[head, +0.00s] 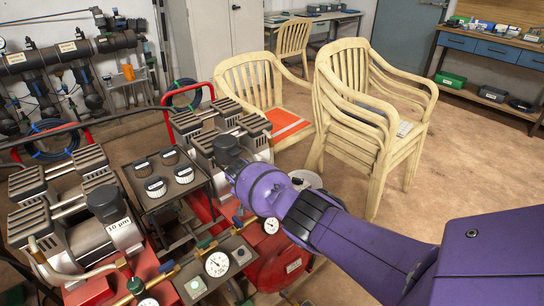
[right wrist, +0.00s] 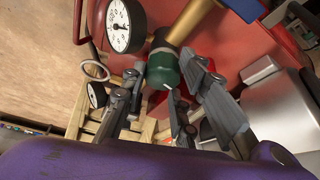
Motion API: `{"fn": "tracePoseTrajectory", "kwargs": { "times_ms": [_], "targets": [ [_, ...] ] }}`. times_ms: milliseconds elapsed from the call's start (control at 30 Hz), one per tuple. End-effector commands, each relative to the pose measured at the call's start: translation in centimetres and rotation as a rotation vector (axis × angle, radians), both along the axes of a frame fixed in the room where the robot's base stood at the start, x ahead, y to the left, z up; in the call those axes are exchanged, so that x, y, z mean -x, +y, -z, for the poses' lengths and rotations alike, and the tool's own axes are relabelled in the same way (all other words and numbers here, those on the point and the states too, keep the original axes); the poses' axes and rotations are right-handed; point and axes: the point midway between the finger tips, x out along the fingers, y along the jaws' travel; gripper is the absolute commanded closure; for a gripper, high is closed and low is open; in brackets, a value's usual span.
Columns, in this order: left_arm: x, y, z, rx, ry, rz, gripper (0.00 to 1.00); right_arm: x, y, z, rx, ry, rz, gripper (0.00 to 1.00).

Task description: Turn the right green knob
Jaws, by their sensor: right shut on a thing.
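In the right wrist view the green knob (right wrist: 164,69) sits on a brass fitting (right wrist: 190,22) beside a white-faced gauge (right wrist: 125,26). My right gripper (right wrist: 166,76) has its grey fingers on both sides of the green knob and is shut on it. In the head view my purple right arm comes in from the lower right, and its wrist hides most of the gripper's fingers. Another green knob (head: 135,286) shows on the brass pipe at the lower left. My left gripper is not in view.
A gauge (head: 217,264) and a smaller gauge (head: 271,225) stand close to my right wrist. Stacked cream chairs (head: 372,120) stand behind my right arm. The floor at the right is clear.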

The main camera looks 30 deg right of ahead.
Motion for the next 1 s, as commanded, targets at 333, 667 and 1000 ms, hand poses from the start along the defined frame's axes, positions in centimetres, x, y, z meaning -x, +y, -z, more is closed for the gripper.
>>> {"fn": "tracePoseTrajectory", "kwargs": {
  "times_ms": [333, 667, 1000],
  "targets": [
    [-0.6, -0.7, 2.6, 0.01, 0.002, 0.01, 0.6, 0.3, -0.4, 0.6, 0.012, 0.015, 0.29, 0.99],
    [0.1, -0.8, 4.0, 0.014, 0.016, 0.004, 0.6, 0.3, -0.3, 0.4, 0.013, 0.016, 0.434, 0.99],
    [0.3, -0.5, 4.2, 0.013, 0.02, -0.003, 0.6, 0.4, -0.3, 0.3, 0.014, 0.018, 0.469, 0.99]
  ]
}}
